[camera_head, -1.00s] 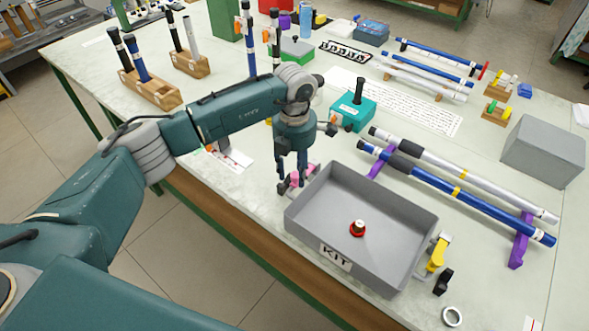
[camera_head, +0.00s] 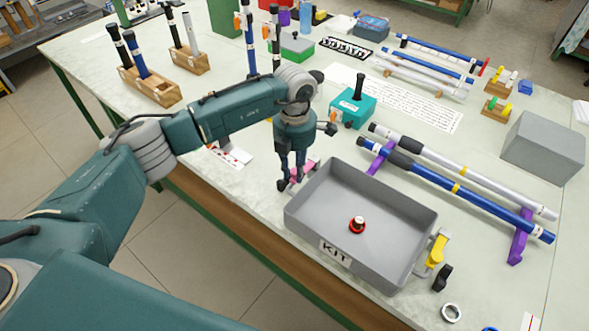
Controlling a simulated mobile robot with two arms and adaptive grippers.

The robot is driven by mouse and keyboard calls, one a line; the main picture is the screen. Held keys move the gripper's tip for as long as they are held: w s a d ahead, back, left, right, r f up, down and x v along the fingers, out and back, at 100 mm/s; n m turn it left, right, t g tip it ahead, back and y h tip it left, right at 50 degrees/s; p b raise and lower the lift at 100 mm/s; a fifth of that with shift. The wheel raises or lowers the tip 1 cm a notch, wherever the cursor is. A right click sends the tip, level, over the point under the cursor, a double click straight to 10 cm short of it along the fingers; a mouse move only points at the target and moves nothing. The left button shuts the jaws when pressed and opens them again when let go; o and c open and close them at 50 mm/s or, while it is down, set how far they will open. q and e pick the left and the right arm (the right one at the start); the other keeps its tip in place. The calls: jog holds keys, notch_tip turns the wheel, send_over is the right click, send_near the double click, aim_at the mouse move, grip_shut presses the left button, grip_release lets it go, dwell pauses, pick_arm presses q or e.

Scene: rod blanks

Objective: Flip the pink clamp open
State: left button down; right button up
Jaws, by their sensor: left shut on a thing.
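The pink clamp (camera_head: 304,170) is at the left rim of the grey KIT tray (camera_head: 322,232), largely hidden by my fingers. My left gripper (camera_head: 290,184) points down over it and is shut on it. I cannot make out clearly how far the clamp's lever is turned. A yellow clamp (camera_head: 437,250) sits at the opposite, right end of the tray. My right gripper is not in view.
A red and white part (camera_head: 357,225) stands inside the tray. Blue and white rods (camera_head: 470,196) lie on purple supports to the right. A teal block (camera_head: 352,110) stands behind the tray, and a grey box (camera_head: 545,148) at far right. Bare table lies left of the tray.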

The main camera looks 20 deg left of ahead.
pick_arm(q)
jog(key=shift+w+r, duration=0.1)
jog(key=shift+r, duration=0.1)
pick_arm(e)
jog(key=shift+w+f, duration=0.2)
pick_arm(q)
jog(key=shift+r, duration=0.1)
